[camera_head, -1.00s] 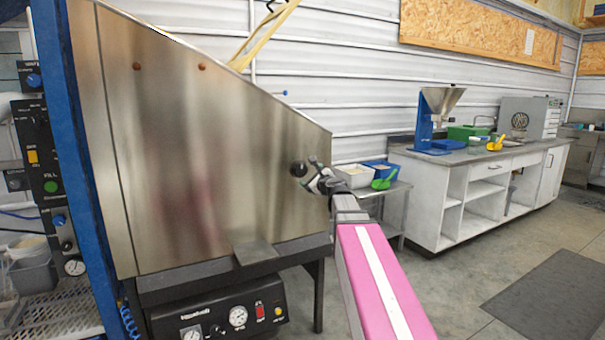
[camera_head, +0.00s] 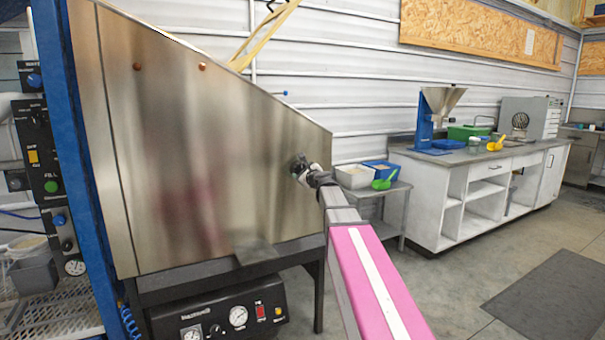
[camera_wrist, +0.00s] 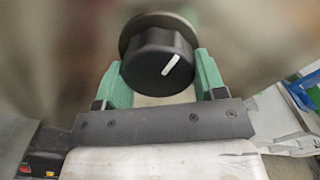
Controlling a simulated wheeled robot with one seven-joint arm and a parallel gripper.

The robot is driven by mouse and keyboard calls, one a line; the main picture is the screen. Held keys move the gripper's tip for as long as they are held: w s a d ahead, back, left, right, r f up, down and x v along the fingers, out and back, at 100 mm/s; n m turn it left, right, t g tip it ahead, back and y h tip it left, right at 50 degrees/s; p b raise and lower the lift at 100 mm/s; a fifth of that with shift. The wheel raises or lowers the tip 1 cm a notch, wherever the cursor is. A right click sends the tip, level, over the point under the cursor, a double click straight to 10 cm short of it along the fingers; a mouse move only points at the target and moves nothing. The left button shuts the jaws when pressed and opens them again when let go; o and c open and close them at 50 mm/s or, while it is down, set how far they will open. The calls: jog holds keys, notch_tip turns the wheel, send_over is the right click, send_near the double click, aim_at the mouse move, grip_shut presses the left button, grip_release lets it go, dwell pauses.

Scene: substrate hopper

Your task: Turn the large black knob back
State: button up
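The large black knob (camera_wrist: 158,64) with a white pointer line is on the side of the steel hopper (camera_head: 215,140). In the wrist view its line points up and to the right. My gripper (camera_wrist: 160,82) has its two green fingers on either side of the knob, left and right. The right finger appears close to or touching the knob's edge; contact on the left is hard to tell. In the head view my gripper (camera_head: 303,168) is at the knob's place on the right part of the steel panel and mostly covers it.
A control panel (camera_head: 225,318) with gauges sits below the hopper. A small side table with a white bin (camera_head: 354,176), a blue bin and a green scoop (camera_head: 385,182) stands to the right.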

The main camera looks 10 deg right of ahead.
jog(key=shift+n, duration=0.3)
jog(key=n, duration=0.4)
jog(key=shift+r+n, duration=0.1)
jog(key=shift+n, duration=0.2)
jog(key=n, duration=0.4)
jog(key=shift+d+r+n, duration=0.1)
jog(key=shift+n, duration=0.3)
jog(key=o, duration=0.9)
jog(key=shift+o, duration=0.2)
jog(key=v, duration=1)
jog(key=shift+s, duration=0.35)
